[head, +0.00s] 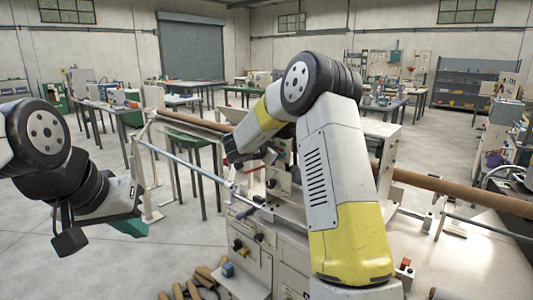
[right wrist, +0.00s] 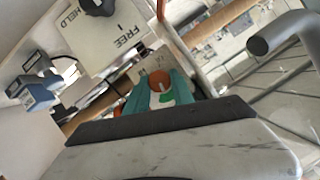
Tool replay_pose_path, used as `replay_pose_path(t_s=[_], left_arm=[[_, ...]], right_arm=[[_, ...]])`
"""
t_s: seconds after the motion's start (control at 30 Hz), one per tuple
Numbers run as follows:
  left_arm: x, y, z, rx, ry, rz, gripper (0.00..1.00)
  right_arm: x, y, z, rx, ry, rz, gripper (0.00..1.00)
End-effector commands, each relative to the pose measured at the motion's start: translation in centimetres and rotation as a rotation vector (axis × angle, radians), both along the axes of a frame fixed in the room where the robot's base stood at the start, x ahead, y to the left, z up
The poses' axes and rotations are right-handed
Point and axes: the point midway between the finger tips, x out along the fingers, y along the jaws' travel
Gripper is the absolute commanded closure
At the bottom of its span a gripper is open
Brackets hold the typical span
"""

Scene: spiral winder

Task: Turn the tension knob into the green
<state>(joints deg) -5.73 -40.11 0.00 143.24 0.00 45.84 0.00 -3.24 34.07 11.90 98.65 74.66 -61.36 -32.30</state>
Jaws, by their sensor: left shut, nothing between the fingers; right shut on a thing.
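The tension knob (right wrist: 158,76) is a small orange-brown round piece with a pale pointer, between my teal fingers in the right wrist view. A green patch (right wrist: 167,98) and some white show just below it. My right gripper (right wrist: 160,86) is shut on the knob. I cannot tell whether the pointer lies within the green. In the head view my right arm reaches over the winder (head: 270,235), and its fingertips and the knob are hidden there. My left gripper (head: 128,228) is shut and empty, at the left, in the air away from the winder.
A white panel (right wrist: 118,35) marked HELD and FREE, with a dark knob, is near my right gripper. A blue-grey block (right wrist: 36,94) sits left of it. A long brown tube (head: 455,188) runs across the winder. Cardboard cores (head: 190,290) lie in front.

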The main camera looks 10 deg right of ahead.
Motion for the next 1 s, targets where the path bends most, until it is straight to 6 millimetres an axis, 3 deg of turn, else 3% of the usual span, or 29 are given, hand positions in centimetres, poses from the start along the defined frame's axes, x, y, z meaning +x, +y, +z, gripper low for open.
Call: replay_pose_path(t_s=[0.07, 0.1, 0.2, 0.57, 1.0], left_arm=[[0.0, 0.0, 0.0, 0.0, 0.0, 0.0, 1.0], [0.0, 0.0, 0.0, 0.0, 0.0, 0.0, 1.0], [0.0, 0.0, 0.0, 0.0, 0.0, 0.0, 1.0], [0.0, 0.0, 0.0, 0.0, 0.0, 0.0, 1.0], [0.0, 0.0, 0.0, 0.0, 0.0, 0.0, 1.0]], right_arm=[[0.0, 0.1, -0.2, 0.001, 0.002, 0.002, 1.0], [0.0, 0.1, -0.2, 0.001, 0.002, 0.002, 0.68], [0.0, 0.1, -0.2, 0.001, 0.002, 0.002, 0.5], [-0.2, 0.3, 0.1, 0.001, 0.0, 0.001, 0.5], [-4.7, 4.5, 2.4, 0.001, 0.0, 0.004, 0.5]])
